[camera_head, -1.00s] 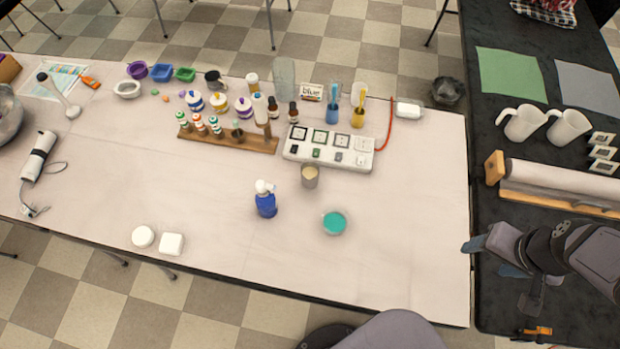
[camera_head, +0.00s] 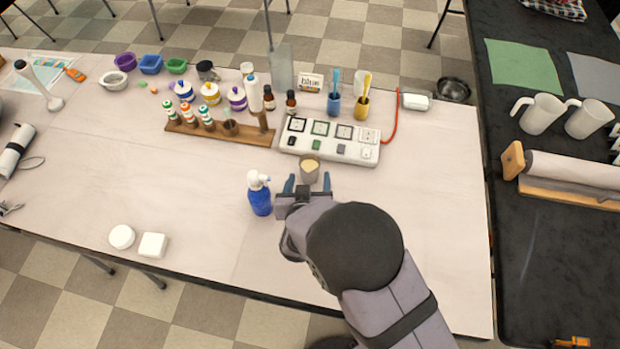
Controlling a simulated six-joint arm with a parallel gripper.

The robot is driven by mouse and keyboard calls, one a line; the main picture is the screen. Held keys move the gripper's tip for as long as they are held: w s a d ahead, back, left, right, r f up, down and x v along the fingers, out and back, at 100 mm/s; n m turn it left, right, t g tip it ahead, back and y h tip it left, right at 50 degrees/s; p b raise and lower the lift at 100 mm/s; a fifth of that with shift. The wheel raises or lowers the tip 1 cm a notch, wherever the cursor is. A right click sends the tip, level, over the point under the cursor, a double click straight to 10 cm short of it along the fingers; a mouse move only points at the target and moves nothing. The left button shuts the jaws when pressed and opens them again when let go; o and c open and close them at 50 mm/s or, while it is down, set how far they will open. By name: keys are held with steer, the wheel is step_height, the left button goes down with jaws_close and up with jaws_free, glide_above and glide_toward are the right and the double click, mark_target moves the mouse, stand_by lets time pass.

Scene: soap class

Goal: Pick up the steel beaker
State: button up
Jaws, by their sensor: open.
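The steel beaker (camera_head: 309,174) is a small grey cup with cream-coloured contents. It stands upright on the pale table, in front of the white power strip. My gripper (camera_head: 308,182) is open just in front of it. One blue fingertip shows to the left of the beaker and one to the right. I cannot tell whether either finger touches it or how high the fingers are. My arm comes from the lower right and hides part of the table.
The white power strip (camera_head: 330,141) lies behind the beaker. A wooden rack (camera_head: 222,131) with small bottles is at the back left. The table's right side is clear.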

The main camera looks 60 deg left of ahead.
mark_target(311, 165)
steer(key=shift+s+d+f+m+t+y+b, duration=0.1)
steer(key=shift+s+f+m+t+y+b, duration=0.15)
steer(key=shift+f+m+t+b, duration=0.15)
steer(key=shift+s+d+f+m+t+y+b, duration=0.15)
steer(key=shift+s+f+m+t+b, duration=0.1)
steer(key=shift+f, duration=0.25)
steer(key=shift+d+r+m+t, duration=0.1)
steer(key=shift+m+t, duration=0.15)
steer(key=shift+x, duration=1)
steer(key=shift+w+a+p, duration=0.35)
steer(key=shift+a+p, duration=0.05)
steer(key=shift+a, duration=0.1)
steer(key=shift+p+x, duration=0.55)
steer(key=shift+x, duration=1.5)
steer(key=shift+a+r, duration=0.15)
steer(key=c, duration=1.2)
